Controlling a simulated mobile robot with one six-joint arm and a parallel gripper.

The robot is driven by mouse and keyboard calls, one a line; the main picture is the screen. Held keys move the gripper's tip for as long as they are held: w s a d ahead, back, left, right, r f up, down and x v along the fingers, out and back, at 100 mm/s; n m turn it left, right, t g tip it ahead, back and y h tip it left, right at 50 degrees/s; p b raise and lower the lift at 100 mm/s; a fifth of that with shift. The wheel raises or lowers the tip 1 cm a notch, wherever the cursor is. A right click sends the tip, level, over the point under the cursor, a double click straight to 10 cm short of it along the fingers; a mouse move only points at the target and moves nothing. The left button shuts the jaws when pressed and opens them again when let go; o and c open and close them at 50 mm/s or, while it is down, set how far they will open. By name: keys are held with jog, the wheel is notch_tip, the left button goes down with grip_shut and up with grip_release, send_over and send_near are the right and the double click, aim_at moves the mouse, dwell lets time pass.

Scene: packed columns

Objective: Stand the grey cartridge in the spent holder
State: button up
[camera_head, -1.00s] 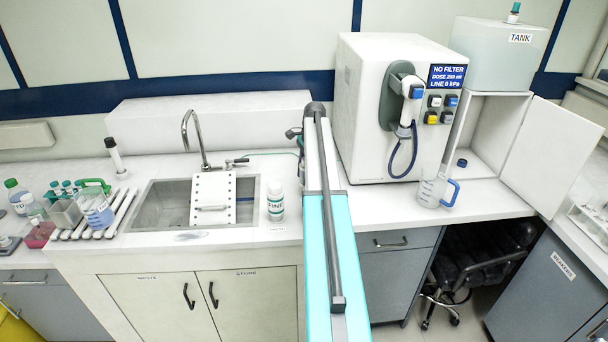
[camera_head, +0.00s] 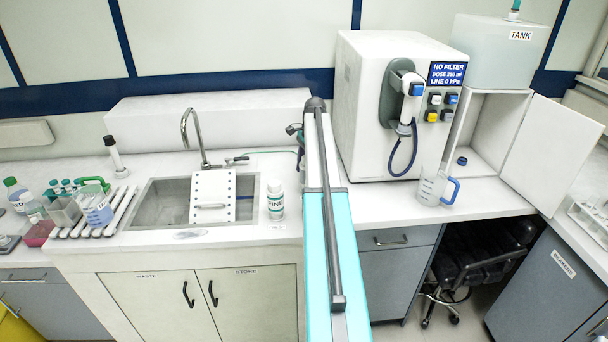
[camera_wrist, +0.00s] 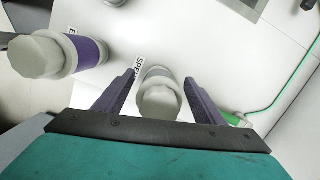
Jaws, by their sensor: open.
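In the wrist view, the grey cartridge (camera_wrist: 158,101) is between the fingers of my gripper (camera_wrist: 160,80), seen from its end. A pale round rim (camera_wrist: 155,73) shows at its far end, beside a partly hidden label starting "SPE"; this looks like the spent holder. The cartridge seems to stand upright there, but its seating is hidden. My gripper is open, with a gap on each side of the cartridge. In the head view, my arm hides the cartridge and holder.
A second grey-topped cylinder with a purple band (camera_wrist: 88,52) stands to the left in the wrist view. A green hose (camera_wrist: 285,95) lies to the right. In the head view, a white bottle (camera_head: 275,202), a sink (camera_head: 160,205) and a white machine (camera_head: 360,100) flank my arm.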

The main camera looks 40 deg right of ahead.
jog(key=r+b, duration=0.1)
jog(key=r, duration=0.3)
jog(key=d+r+b, duration=0.1)
jog(key=r, duration=0.3)
jog(key=r+b, duration=0.2)
jog(key=r, duration=0.2)
jog(key=shift+s+d+r, duration=0.3)
jog(key=shift+s+d, duration=0.05)
jog(key=shift+s, duration=0.05)
jog(key=shift+f, duration=0.1)
dwell(0.6)
